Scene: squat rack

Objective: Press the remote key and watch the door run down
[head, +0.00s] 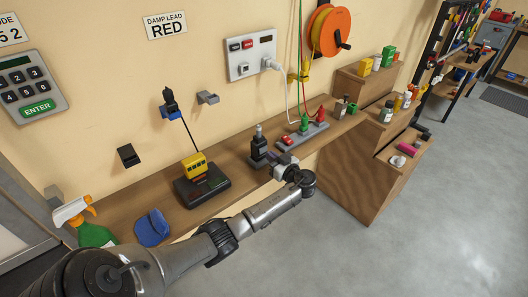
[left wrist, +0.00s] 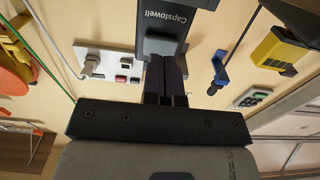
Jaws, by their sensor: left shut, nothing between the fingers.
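A dark upright device (head: 258,146) stands on the wooden shelf and seems to be the remote. In the left wrist view, a black device marked "Capstowell" (left wrist: 165,20) is right in front of my fingers. My left gripper (head: 274,160) is shut and empty, its tips close beside the device. I cannot tell whether they touch it, and its key is hidden from me. A pale panelled surface, seemingly the door (left wrist: 298,127), shows at the right of the wrist view. My right gripper is not in view.
A yellow block sits on a black base (head: 202,187) left of my gripper. A spray bottle (head: 88,226) and a blue item (head: 152,228) are at the shelf's left. A keypad (head: 31,87) and sockets are on the wall.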

